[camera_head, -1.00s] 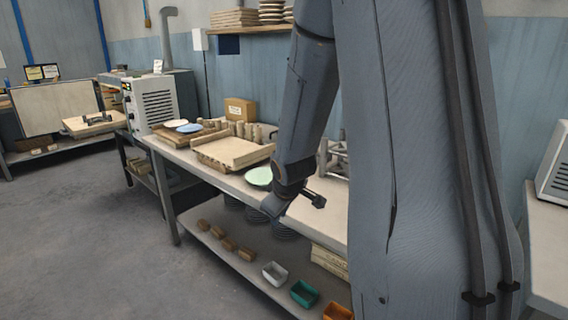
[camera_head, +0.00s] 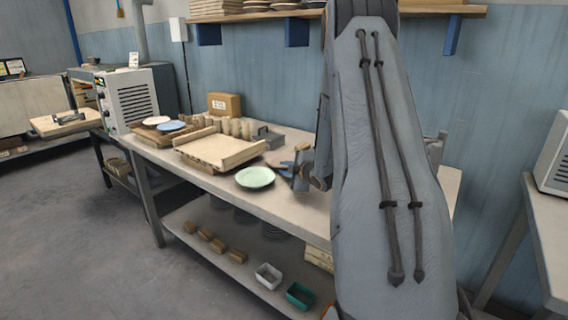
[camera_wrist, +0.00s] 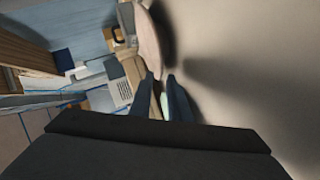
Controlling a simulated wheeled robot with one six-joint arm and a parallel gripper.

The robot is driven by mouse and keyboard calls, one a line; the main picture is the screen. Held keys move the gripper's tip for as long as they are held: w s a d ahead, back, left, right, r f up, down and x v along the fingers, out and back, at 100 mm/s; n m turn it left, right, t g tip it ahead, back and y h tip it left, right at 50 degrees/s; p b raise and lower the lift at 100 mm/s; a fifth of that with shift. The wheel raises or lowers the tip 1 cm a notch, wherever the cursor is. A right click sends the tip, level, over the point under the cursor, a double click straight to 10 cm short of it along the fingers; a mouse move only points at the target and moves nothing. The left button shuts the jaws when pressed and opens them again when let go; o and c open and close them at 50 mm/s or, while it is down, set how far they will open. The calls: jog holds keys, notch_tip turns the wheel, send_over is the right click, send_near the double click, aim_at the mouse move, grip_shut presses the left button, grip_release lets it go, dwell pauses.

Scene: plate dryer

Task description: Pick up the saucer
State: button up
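A pale green saucer (camera_head: 254,177) lies flat on the workbench near its front edge. My gripper (camera_head: 284,169) is low over the bench just right of the saucer, its fingers pointing left toward it. In the wrist view my gripper (camera_wrist: 160,98) shows two dark blue fingers with a gap between them. A sliver of pale green, apparently the saucer (camera_wrist: 165,107), shows in that gap. The fingers look open and empty; I cannot tell whether they touch the saucer. A blue saucer (camera_head: 170,126) and a pinkish one (camera_head: 156,120) sit farther left on a wooden board.
A wooden tray (camera_head: 222,152) with upright pegs behind it stands left of the green saucer. A cardboard box (camera_head: 224,104) and a grey machine (camera_head: 132,97) are farther back.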

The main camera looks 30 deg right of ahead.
aim_at(279, 167)
jog(key=shift+x, duration=1.8)
grip_shut()
